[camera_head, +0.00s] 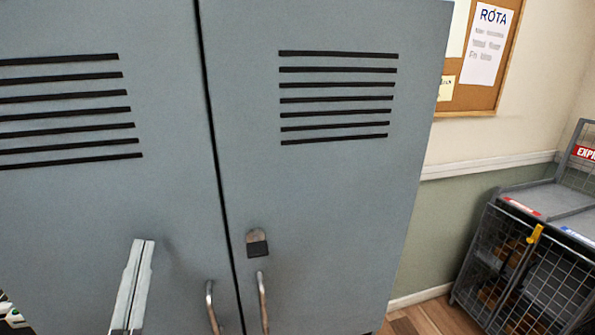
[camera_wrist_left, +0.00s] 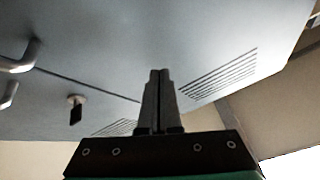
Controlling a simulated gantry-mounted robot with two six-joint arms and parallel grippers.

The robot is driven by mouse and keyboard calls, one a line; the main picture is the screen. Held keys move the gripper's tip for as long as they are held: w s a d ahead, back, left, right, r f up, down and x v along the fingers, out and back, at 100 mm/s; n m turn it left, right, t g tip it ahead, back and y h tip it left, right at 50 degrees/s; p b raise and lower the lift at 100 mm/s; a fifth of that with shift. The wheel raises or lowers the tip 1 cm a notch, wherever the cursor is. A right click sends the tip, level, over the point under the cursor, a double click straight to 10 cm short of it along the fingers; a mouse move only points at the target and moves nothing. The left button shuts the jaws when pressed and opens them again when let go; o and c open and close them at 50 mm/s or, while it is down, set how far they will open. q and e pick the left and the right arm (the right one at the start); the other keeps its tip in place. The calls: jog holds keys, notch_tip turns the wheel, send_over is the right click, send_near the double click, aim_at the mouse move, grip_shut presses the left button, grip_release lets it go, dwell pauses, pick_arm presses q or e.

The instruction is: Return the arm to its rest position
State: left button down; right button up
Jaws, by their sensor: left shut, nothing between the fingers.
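My left gripper (camera_head: 143,245) stands upright at the bottom left of the head view, in front of the cabinet's left door. Its two fingers are together with nothing between them. In the left wrist view the left gripper (camera_wrist_left: 160,75) points towards the grey cabinet, fingers shut and empty. I cannot tell how far the fingertips are from the door. My right gripper is not in view.
A grey metal cabinet (camera_head: 330,210) with two closed doors fills most of the head view. It has handles (camera_head: 262,300) and a latch (camera_head: 257,243). A wire cage unit (camera_head: 500,262) stands at the right, below a notice board (camera_head: 470,98).

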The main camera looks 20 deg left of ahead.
pick_arm(q)
jog(key=s+d+r+t+h+p, duration=0.1)
jog(key=d+r+t+h, duration=0.35)
jog(key=r, duration=0.65)
jog(key=s+d+r+t+h+p, duration=0.1)
jog(key=d+r+t+h+p, duration=0.1)
jog(key=d+r+h, duration=0.6)
jog(key=a+r+p, duration=0.3)
jog(key=r+p, duration=3.4)
jog(key=r, duration=0.2)
jog(key=shift+r+n+p, duration=0.3)
jog(key=shift+r+p, duration=0.05)
jog(key=shift+p, duration=0.05)
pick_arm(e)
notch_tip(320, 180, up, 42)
pick_arm(q)
jog(key=shift+g, duration=0.25)
